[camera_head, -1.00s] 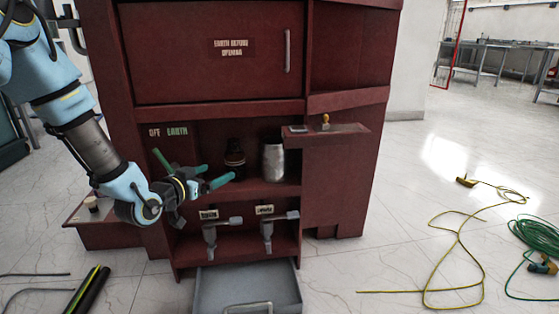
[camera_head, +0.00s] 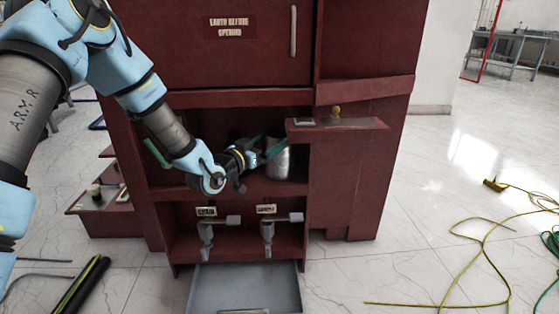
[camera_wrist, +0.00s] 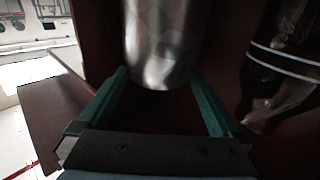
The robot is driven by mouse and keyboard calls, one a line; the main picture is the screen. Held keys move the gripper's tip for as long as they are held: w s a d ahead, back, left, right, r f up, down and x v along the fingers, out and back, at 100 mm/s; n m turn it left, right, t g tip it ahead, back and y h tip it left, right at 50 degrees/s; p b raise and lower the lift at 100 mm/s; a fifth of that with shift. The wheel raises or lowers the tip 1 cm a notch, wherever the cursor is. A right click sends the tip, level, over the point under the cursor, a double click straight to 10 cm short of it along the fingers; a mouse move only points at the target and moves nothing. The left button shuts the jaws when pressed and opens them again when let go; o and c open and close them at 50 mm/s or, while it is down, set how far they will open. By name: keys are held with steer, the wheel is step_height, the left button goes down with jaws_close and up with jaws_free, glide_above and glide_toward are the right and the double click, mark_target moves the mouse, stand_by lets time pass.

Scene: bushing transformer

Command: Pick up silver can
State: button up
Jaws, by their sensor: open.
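The silver can (camera_head: 284,166) stands upright on the red cabinet's middle shelf (camera_head: 275,187), under the overhanging ledge at right. My gripper (camera_head: 270,148) is open in front of it, its green fingers overlapping the can's upper part in the head view. In the wrist view the can (camera_wrist: 160,45) shows between and beyond the two open green fingers (camera_wrist: 162,88). A gap shows on both sides of the can, and the fingers do not appear to touch it. The can's upper part is cut off in the wrist view.
A dark glass bottle (camera_wrist: 275,85) stands beside the can; my wrist mostly hides it in the head view. A red ledge (camera_head: 340,136) juts out at right. Below are two grey handles (camera_head: 267,235) and an open grey drawer (camera_head: 245,285). Cables (camera_head: 480,245) lie on the floor.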

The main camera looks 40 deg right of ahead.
mark_target(286, 132)
steer(key=d, duration=0.2)
steer(key=d+b, duration=0.1)
steer(key=d, duration=0.1)
steer(key=shift+w, duration=0.35)
steer(key=shift+c, duration=0.2)
jaws_close()
